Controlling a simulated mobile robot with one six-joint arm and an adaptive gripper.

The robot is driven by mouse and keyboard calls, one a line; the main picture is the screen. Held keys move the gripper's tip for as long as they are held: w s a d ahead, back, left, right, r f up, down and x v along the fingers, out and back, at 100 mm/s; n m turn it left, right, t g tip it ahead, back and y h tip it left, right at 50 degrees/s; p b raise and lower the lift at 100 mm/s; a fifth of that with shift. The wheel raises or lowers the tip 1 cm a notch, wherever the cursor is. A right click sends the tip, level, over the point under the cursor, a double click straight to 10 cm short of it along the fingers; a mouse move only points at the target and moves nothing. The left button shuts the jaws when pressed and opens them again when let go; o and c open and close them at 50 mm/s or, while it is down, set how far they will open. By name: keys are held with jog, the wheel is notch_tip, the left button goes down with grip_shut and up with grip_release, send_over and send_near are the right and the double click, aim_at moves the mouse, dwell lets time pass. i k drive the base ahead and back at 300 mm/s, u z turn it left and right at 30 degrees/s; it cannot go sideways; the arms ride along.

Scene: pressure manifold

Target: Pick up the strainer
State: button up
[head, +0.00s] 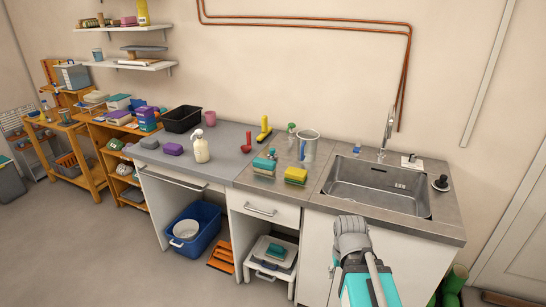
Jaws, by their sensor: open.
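No thing in the head view is plainly a strainer. A small round dark piece with a knob and a pale rim (441,183) sits on the counter at the right of the sink; it may be a sink strainer or a plug, and it is too small to tell. A white bowl (187,229) sits in a blue tub under the counter; I cannot tell whether it has holes. My arm rises from the bottom, right of the middle, in front of the sink cabinet. My gripper does not show.
The steel sink (375,188) looks empty, with a tall tap (387,130) behind it. A clear jug (309,146), sponges (296,175), a spray bottle (201,147) and a black bin (183,119) stand along the counter. The floor at left front is clear.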

aim_at(272, 156)
jog(key=u, duration=0.05)
jog(key=i, duration=1)
jog(key=z, duration=0.05)
